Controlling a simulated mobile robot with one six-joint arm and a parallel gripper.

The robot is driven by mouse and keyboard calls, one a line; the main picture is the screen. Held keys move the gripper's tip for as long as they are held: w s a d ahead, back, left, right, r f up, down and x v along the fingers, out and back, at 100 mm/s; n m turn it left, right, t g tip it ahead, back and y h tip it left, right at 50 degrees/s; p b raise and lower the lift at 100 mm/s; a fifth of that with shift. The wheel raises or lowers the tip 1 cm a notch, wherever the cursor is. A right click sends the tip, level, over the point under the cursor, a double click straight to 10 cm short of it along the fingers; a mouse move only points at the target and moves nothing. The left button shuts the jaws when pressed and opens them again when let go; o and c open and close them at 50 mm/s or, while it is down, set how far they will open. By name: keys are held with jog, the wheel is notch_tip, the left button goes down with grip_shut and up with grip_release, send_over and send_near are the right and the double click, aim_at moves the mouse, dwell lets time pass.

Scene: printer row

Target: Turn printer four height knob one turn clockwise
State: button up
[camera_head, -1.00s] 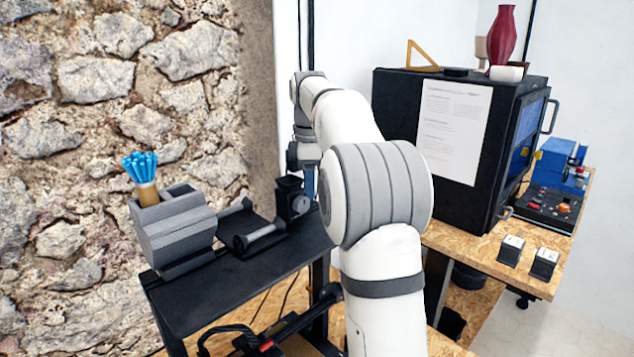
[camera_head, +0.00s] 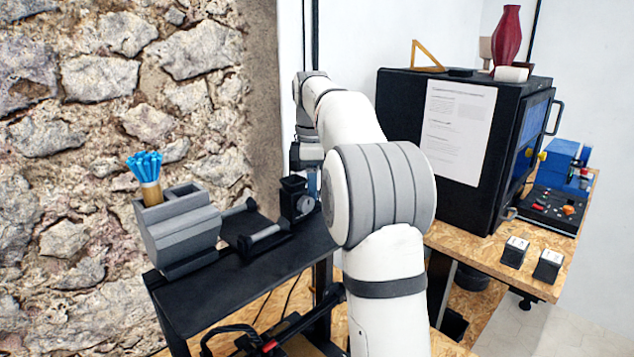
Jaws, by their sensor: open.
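My arm reaches up and away from the camera, then bends down at the wrist. My gripper (camera_head: 312,184) is at its far end, small and mostly hidden; only a bluish-grey part shows, beside a black block with a round dial (camera_head: 303,204) on the black shelf. I cannot tell whether they touch. A large black boxed machine (camera_head: 400,130) with a paper sheet on its side stands on a chipboard table at the right. No label reading printer four is legible, and I cannot identify its height knob.
The black shelf (camera_head: 215,300) also carries a grey stepped holder (camera_head: 185,235) with blue sticks and a black roller stand (camera_head: 262,238). On the chipboard table (camera_head: 470,248) are two small black-and-white blocks (camera_head: 530,258) and a control panel (camera_head: 555,208). A stone wall closes the left.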

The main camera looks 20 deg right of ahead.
jog(key=shift+r+p, duration=0.6)
jog(key=shift+r, duration=3.3)
jog(key=shift+s, duration=0.1)
